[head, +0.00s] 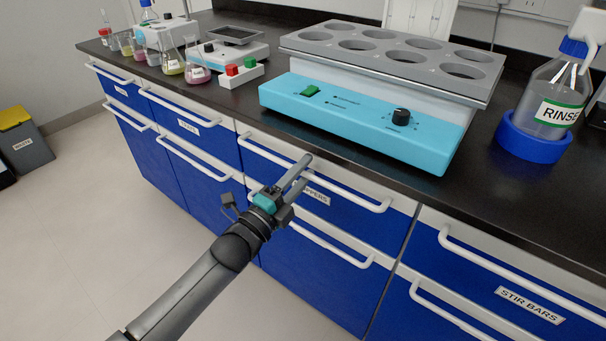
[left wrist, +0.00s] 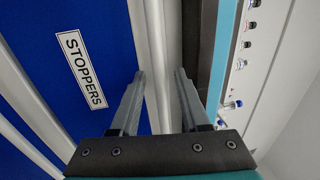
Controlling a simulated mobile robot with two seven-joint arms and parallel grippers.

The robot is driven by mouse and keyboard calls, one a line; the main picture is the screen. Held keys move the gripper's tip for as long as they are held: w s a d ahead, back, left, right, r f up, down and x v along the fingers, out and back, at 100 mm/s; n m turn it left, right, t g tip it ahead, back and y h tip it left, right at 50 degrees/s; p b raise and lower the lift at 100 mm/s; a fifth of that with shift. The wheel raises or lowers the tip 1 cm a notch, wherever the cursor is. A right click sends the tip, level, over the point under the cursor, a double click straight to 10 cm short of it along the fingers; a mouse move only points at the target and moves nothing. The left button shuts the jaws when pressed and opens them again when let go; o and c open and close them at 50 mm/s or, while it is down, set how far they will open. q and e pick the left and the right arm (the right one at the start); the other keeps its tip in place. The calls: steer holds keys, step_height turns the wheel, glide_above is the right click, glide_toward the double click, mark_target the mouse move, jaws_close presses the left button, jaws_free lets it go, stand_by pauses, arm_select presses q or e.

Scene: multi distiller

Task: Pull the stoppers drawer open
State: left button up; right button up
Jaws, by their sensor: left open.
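The stoppers drawer (head: 345,217) is a blue drawer front below the black countertop, and it looks shut. Its white bar handle (head: 350,194) runs along its upper part. Its label, partly covered by my gripper in the head view, reads STOPPERS in the left wrist view (left wrist: 82,70). My left gripper (head: 302,168) is open in front of the drawer, with its fingers pointing at the handle. In the left wrist view, the handle (left wrist: 156,50) runs between the two fingertips (left wrist: 160,75); contact cannot be told. My right gripper is not in view.
A turquoise-fronted block with round wells (head: 370,115) stands on the countertop above the drawer. A RINSE bottle (head: 556,105) stands in a blue ring at right. Flasks (head: 172,62) stand at left. The stir bars drawer (head: 500,285) adjoins at right.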

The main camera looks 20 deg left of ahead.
arm_select(q)
steer(key=shift+c, duration=0.2)
jaws_close()
stand_by(1.3)
